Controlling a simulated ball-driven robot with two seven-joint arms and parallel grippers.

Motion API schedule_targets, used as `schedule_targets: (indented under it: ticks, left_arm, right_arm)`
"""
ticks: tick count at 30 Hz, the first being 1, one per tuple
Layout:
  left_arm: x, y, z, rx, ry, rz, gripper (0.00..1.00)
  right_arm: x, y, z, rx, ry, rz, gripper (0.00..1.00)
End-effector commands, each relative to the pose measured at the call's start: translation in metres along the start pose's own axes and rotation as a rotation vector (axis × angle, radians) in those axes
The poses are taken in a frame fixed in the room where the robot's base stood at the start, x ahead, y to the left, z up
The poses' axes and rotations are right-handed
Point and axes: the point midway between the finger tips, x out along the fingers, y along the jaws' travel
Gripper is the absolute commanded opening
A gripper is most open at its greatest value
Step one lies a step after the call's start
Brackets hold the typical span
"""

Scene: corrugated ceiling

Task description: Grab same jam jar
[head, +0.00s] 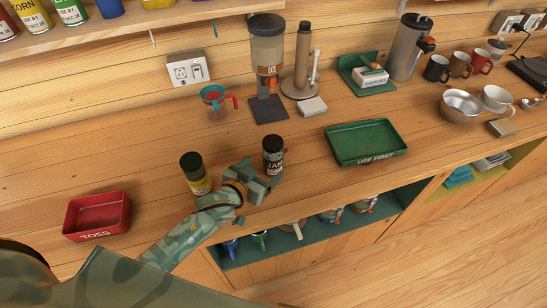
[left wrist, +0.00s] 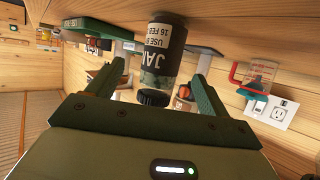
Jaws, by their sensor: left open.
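The jam jar (head: 273,160) is a dark jar with a black lid and a "JAM" label. It stands upright on the wooden counter, left of the green tray. My left gripper (head: 264,178) is open right at the jar's near side. In the left wrist view, the jar (left wrist: 160,52) shows between the two spread fingers, with its "USE BY 16 FEB" label facing the camera and clear gaps on both sides. I cannot tell how deep it sits between them. My right gripper is not in view.
A yellow-labelled jar (head: 195,173) stands just left of my gripper. A red "TOSS" tray (head: 97,230) lies at left and a green "USE FIRST" tray (head: 367,157) at right. An oats dispenser (head: 267,50) and a measuring cup (head: 216,102) stand behind.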

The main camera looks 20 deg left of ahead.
Motion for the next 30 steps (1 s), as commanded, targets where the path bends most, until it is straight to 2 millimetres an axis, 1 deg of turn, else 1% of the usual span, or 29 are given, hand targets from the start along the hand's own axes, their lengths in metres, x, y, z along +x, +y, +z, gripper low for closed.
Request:
schedule_targets:
  ticks: [1,3,7,15,18,24,25,26,27,29,30]
  left_arm:
    - [0.009,0.0,0.001,0.001,0.0,0.0,0.79]
    - [0.017,0.0,0.001,0.001,-0.001,0.0,0.79]
    - [0.026,-0.001,0.0,0.002,0.0,0.0,0.79]
    - [0.067,-0.003,-0.002,0.0,-0.001,0.001,0.79]
    - [0.074,-0.003,-0.003,0.001,-0.001,0.001,0.79]
    - [0.074,-0.003,-0.003,0.001,-0.001,0.001,0.79]
    - [0.074,-0.003,-0.004,0.001,-0.001,0.001,0.74]
    - [0.074,-0.003,-0.004,0.001,-0.001,0.001,0.65]
    - [0.074,-0.003,-0.004,0.001,-0.001,0.001,0.54]
    - [0.073,-0.003,-0.004,0.001,-0.001,0.001,0.38]
    - [0.073,-0.003,-0.004,0.001,-0.001,0.001,0.26]
  right_arm:
    - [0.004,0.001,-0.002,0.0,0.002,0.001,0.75]
    - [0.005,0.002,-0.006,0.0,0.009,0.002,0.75]
    - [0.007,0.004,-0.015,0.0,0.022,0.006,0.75]
    - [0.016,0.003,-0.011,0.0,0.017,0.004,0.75]
    - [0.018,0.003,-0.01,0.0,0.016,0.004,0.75]
    - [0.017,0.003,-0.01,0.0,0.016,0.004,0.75]
    - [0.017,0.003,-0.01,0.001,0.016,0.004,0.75]
    - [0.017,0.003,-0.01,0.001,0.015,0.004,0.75]
    - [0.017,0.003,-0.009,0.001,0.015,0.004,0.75]
    - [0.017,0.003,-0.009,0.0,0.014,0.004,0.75]
    - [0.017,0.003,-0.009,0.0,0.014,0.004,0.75]
